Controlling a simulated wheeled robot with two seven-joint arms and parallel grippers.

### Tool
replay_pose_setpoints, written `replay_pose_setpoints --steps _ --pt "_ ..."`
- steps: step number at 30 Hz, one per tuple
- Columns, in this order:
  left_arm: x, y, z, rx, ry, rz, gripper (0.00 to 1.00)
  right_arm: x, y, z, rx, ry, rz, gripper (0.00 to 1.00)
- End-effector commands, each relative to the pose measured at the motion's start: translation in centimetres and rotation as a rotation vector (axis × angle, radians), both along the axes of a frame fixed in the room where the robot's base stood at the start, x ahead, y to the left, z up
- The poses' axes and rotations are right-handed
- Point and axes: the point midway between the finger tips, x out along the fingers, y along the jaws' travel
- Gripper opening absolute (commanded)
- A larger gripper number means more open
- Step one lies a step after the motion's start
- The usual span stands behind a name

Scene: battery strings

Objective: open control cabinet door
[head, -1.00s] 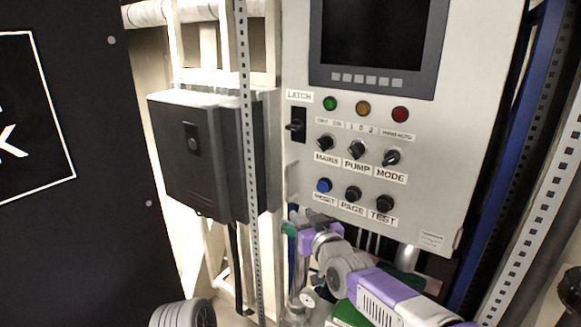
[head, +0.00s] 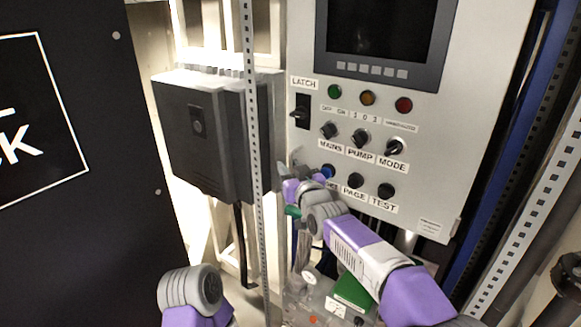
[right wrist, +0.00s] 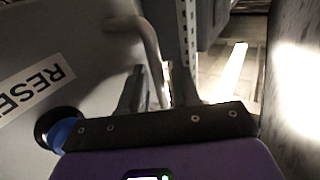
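The control cabinet door (head: 420,170) is a light grey panel with a screen, lamps and knobs. It looks closed. A black latch switch (head: 301,112) sits at its left edge, its lever pointing left. My right gripper (head: 287,172) is at the door's left edge, below the latch and left of the blue RESET button. In the right wrist view a grey bar handle (right wrist: 148,42) curves out from the door, and its end lies between my two open fingers (right wrist: 158,92). Contact cannot be told. Part of my left arm shows at the bottom left; its gripper is out of view.
A dark grey box (head: 205,135) hangs left of the cabinet, behind a perforated upright (head: 254,150) close to my right gripper. A black panel (head: 80,230) fills the left. A blue post and a perforated rail (head: 535,210) stand at the right.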

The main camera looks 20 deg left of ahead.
Motion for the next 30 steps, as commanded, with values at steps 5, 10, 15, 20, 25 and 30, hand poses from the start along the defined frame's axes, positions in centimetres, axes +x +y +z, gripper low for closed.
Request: replay_pose_setpoints --steps 5,10,15,20,25,30 --pt "0.0 0.0 0.0 0.0 0.0 0.0 0.43 0.0 0.0 -0.1 -0.001 0.001 0.0 0.31" --pt "0.0 0.0 0.0 0.0 0.0 0.0 0.43 0.0 0.0 -0.1 0.0 0.001 0.0 0.07" --pt "0.0 0.0 0.0 0.0 0.0 0.0 0.43 0.0 0.0 -0.1 0.0 0.001 0.0 0.0" --pt "0.0 0.0 0.0 0.0 0.0 0.0 0.43 0.0 0.0 -0.1 0.0 0.001 0.0 0.0" --pt "0.0 0.0 -0.3 0.0 0.0 0.0 0.43 -0.3 -0.1 -0.1 0.001 0.002 0.005 0.0" --pt "0.0 0.0 -1.1 0.0 0.0 0.0 0.43 -1.3 -0.3 -0.3 0.001 0.002 0.028 0.0"
